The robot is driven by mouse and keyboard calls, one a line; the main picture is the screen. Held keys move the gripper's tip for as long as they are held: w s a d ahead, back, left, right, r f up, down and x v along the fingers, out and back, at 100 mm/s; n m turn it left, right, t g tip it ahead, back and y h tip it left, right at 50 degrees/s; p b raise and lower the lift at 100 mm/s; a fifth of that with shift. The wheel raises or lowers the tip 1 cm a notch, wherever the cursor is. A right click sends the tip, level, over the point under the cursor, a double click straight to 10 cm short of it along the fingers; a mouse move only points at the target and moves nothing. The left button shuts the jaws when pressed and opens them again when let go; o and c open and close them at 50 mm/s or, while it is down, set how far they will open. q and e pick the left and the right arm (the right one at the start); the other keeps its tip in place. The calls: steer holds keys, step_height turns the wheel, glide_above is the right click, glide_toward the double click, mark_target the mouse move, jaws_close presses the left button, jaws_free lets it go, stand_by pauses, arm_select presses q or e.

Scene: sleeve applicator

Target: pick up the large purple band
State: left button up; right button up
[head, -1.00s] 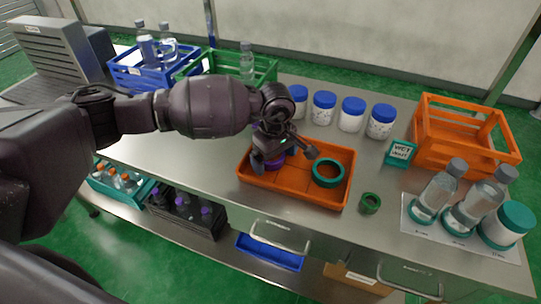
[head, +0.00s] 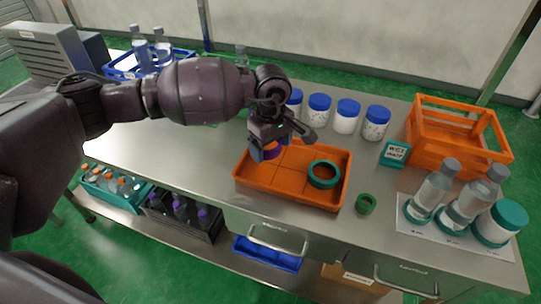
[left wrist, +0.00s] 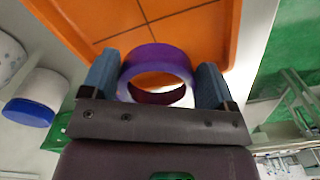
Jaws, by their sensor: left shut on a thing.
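The large purple band (left wrist: 157,62) is between the two blue fingertips in the left wrist view, with the orange tray behind it. My left gripper (left wrist: 156,88) is shut on the band from both sides. In the head view my left gripper (head: 268,142) is over the left part of the orange tray (head: 300,193), and the purple band (head: 272,153) shows partly below it. The band appears raised above the tray floor. My right gripper is not in view.
A large green band (head: 324,174) lies in the tray's right part. A small green band (head: 366,204) is on the table beside it. Several blue-lidded jars (head: 347,117) stand behind, with an orange crate (head: 455,140) and bottles (head: 432,190) at right.

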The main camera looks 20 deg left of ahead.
arm_select(q)
step_height(320, 180, up, 15)
steer(key=shift+p, duration=0.35)
steer(key=shift+r, duration=0.15)
steer(key=shift+r, duration=0.8)
